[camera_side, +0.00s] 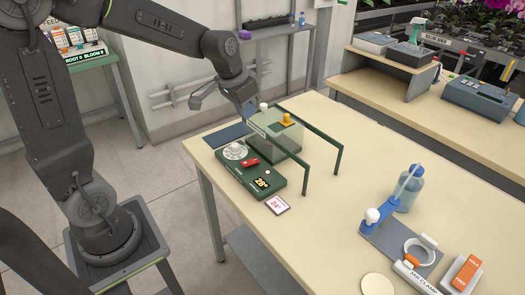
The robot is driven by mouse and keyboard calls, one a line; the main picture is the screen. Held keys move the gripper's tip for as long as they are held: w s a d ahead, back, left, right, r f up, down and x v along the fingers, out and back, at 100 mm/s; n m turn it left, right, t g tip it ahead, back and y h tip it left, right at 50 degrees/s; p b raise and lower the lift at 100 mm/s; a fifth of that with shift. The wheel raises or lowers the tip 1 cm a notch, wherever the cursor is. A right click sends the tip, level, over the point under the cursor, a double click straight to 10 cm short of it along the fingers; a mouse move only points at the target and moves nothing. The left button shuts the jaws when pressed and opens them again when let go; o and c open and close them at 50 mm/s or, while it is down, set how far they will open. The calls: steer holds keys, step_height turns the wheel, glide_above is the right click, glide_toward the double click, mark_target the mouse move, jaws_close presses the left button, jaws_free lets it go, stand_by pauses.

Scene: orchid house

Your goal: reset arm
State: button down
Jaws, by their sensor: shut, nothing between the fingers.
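My gripper (249,112) is small in this view and points down. It is shut and empty, at the back left of a green device (262,182) with a 26° display, a red part and a white round piece. A translucent box (284,139) with a yellow knob stands behind the device, and the gripper is close to its left end. Whether they touch, I cannot tell.
A green bar frame (339,160) stands over the box. A card (277,205) lies in front. At the right are a clamp stand (390,240), a bottle (411,190) and an orange-and-white device (466,270). The table middle is clear. A second bench (440,115) stands behind.

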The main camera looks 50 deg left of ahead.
steer(key=s+d+r+t, duration=0.1)
steer(key=s+d, duration=0.3)
steer(key=s, duration=0.4)
steer(key=s+d+r, duration=0.4)
steer(key=s, duration=0.5)
steer(key=shift+d+r+t, duration=0.25)
steer(key=shift+t, duration=0.15)
steer(key=c, duration=1.8)
jaws_free()
steer(key=shift+s, duration=0.25)
steer(key=shift+o, duration=0.9)
steer(key=shift+w, duration=0.1)
steer(key=o, duration=0.7)
steer(key=w+a+f+g, duration=0.1)
steer(key=w+a, duration=0.3)
steer(key=w, duration=0.6)
steer(key=shift+w+a+f+g, duration=0.15)
steer(key=shift+w+f+g, duration=0.25)
steer(key=shift+g, duration=0.5)
steer(key=g, duration=0.3)
glide_above(251, 161)
step_height(251, 161, down, 10)
step_height(251, 161, down, 13)
steer(key=shift+f, duration=0.1)
steer(key=shift+c, duration=0.2)
